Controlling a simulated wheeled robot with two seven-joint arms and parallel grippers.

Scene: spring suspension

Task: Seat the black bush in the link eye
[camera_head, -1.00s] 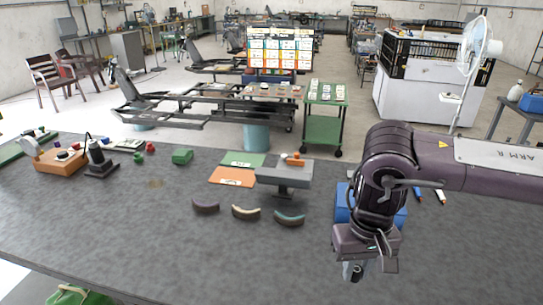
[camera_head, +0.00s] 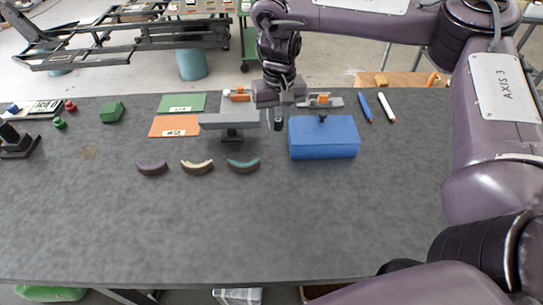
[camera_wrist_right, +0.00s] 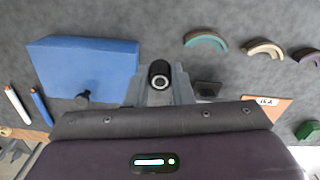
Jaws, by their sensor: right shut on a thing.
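My right gripper (camera_head: 278,122) points down between a grey raised stand and a blue block. In the wrist view its grey fingers (camera_wrist_right: 160,88) are shut on the black bush (camera_wrist_right: 160,75), a short black cylinder with a pale ring at its end. In the head view the bush (camera_head: 278,125) is a small dark shape at the fingertips, above the table. I cannot make out the link eye for sure. A grey piece with an orange part (camera_head: 322,101) lies behind the blue block, partly hidden. My left gripper is out of view.
The blue block (camera_head: 324,140) is close right of the gripper; the grey stand (camera_head: 229,122) is close left. Three curved pieces (camera_head: 197,167) lie in front. Two pens (camera_head: 386,107) lie at the right. The front of the table is clear.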

